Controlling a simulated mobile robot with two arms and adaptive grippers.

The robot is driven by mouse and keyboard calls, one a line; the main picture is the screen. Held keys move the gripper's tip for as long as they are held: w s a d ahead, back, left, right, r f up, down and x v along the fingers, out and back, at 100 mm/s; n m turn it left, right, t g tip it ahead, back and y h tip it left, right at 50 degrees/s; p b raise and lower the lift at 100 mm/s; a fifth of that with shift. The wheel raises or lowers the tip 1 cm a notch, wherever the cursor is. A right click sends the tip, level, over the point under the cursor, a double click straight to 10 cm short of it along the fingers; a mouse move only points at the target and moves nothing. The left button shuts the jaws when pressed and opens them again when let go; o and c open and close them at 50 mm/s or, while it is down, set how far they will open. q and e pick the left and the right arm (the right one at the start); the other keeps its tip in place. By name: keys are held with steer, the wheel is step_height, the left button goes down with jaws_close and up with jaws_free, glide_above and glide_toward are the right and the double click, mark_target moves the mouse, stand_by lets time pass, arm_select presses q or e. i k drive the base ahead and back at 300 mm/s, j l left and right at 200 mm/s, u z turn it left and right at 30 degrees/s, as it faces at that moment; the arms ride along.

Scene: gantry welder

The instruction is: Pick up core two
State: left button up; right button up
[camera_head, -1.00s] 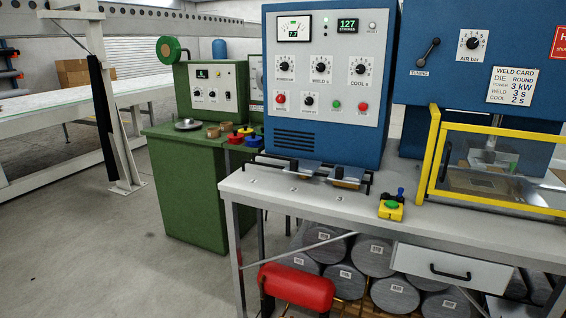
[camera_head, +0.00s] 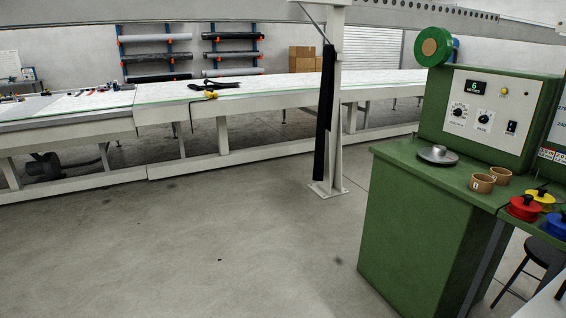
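Two short brown cardboard cores stand side by side on the green bench (camera_head: 425,168) at the right. The nearer core (camera_head: 482,184) has a small white mark on its front. The farther core (camera_head: 501,175) stands just behind it and to its right, and its marking is too small to read. I cannot tell for certain which one is core two. Neither of my grippers shows in the view, and nothing is seen touching the cores.
A metal spindle disc (camera_head: 438,155) sits left of the cores. Red (camera_head: 524,208), yellow (camera_head: 540,195) and blue (camera_head: 556,224) knobbed pieces are to their right. A green control box (camera_head: 490,115) stands behind. A white post (camera_head: 333,110) stands left of the bench. Open floor (camera_head: 240,240) lies in front.

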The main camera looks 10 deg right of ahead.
mark_target(502, 177)
steer(key=i+z, duration=0.2)
steer(key=i, duration=0.3)
steer(key=i+z, duration=0.25)
steer(key=i, duration=0.2)
steer(key=i+j+z, duration=0.2)
steer(key=i, duration=0.3)
steer(key=i+j+z, duration=0.25)
steer(key=i, duration=0.2)
